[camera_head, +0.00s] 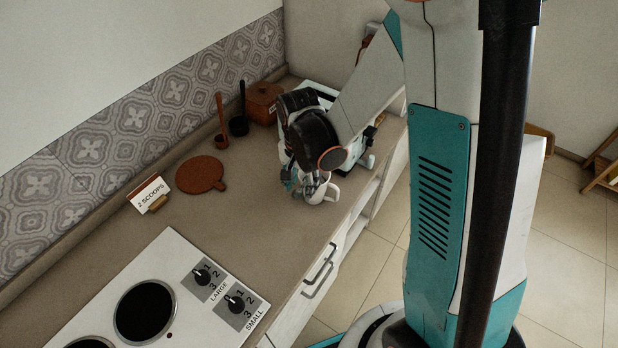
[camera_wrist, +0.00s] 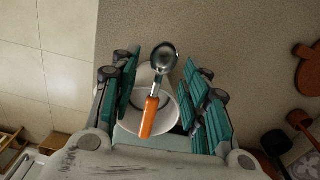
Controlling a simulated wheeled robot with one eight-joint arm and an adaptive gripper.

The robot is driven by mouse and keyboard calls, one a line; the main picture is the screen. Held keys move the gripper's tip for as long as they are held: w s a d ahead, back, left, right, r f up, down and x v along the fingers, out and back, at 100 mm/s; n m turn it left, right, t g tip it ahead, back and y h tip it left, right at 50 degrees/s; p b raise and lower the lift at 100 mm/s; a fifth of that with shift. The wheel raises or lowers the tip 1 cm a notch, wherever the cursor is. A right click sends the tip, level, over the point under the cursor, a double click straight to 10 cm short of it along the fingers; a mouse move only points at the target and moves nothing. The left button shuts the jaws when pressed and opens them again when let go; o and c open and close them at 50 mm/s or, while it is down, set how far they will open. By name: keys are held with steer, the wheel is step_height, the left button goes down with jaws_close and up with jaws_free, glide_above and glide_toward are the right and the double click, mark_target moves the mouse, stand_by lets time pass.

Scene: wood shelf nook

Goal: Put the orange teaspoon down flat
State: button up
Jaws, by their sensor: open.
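The orange teaspoon shows in the wrist view, with an orange handle (camera_wrist: 149,117) and a shiny metal bowl (camera_wrist: 162,56). It lies between the two teal finger pads of my open gripper (camera_wrist: 163,72), with a visible gap on each side.
Bare counter lies between board and hob.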

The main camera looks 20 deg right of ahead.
steer(key=c, duration=0.9)
jaws_close()
